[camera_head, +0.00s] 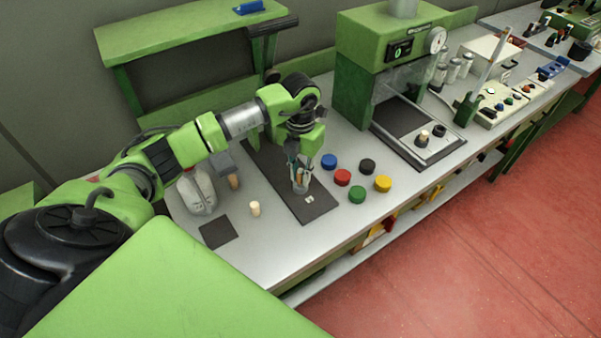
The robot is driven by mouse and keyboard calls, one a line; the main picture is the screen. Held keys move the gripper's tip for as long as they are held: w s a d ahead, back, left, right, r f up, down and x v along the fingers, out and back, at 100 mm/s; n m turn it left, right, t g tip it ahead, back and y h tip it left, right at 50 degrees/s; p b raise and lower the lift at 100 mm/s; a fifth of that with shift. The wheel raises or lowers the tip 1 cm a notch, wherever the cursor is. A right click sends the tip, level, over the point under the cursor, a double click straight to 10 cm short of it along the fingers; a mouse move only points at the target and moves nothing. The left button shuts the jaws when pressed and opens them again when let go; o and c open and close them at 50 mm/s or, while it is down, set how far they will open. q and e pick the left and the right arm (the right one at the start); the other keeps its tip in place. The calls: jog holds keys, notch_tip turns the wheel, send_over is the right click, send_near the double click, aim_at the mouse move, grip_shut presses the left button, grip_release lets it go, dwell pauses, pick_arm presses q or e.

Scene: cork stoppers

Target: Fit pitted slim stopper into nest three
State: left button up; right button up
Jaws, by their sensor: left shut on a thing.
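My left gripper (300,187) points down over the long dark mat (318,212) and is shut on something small. The held thing is mostly hidden between the fingers, and I cannot tell its kind or any pits. A small pale piece (309,199) lies on the mat just right of the fingertips. A cream stopper (255,208) stands on the bench to the left, beside a dark square pad (219,232). A tan, cork-like piece (234,182) is farther back. I cannot make out which place is nest three. My right gripper is not in view.
Blue (329,161), red (342,177), green (357,194), yellow (383,184) and black (367,166) round pieces lie right of the mat. A green press (379,45) stands behind, with a small tray (447,146) at its front. Bare bench lies before the coloured pieces.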

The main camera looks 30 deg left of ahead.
pick_arm(q)
jog(key=shift+f+b, duration=0.55)
jog(key=shift+f, duration=0.15)
dwell(0.8)
